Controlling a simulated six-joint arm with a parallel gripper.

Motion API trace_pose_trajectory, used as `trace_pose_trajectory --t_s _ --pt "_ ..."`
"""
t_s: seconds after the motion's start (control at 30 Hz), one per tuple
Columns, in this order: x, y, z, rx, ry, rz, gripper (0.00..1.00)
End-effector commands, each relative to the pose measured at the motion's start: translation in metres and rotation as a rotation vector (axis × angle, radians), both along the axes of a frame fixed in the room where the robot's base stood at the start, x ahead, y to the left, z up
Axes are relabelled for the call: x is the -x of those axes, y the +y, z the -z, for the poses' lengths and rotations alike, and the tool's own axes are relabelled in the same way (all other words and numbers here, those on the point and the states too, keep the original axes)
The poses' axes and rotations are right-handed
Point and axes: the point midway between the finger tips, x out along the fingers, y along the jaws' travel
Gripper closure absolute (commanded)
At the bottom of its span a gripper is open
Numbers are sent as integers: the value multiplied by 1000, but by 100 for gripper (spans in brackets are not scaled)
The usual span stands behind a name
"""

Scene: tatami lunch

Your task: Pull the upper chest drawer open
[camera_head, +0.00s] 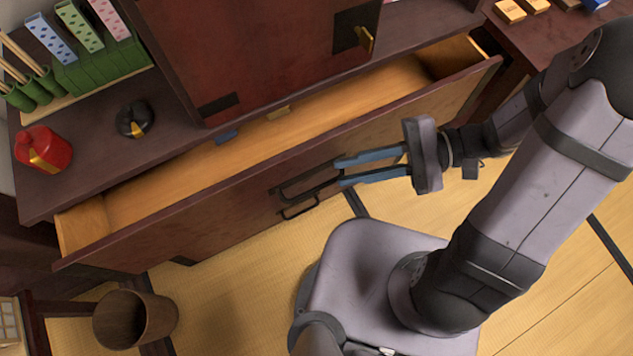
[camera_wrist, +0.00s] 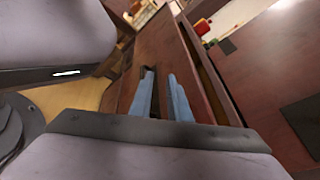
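The chest drawer (camera_head: 200,215) has a dark red-brown front and a pale wooden inside, and stands partly pulled out. Its dark metal handle (camera_head: 291,211) is on the middle of the front. My gripper (camera_head: 338,172) is at the handle, with its two blue fingers pointing left toward the drawer front. A gap shows between the fingers, so it looks open. In the wrist view, the fingers (camera_wrist: 163,98) reach to the drawer front (camera_wrist: 192,62), with a dark bar between them. I cannot tell whether either finger touches the handle.
A reddish cabinet (camera_head: 250,50) stands on the chest top (camera_head: 80,165), beside a red pot (camera_head: 43,148) and a dark round item (camera_head: 135,119). A wooden bin (camera_head: 135,318) stands on the tatami at lower left.

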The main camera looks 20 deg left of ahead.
Motion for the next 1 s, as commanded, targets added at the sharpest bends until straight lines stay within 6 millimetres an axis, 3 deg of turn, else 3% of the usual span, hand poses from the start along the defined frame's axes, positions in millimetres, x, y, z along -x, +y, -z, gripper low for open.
trace_pose_trajectory --t_s 1.0 --pt "-2 -3 -4 1010 2092 504 84"
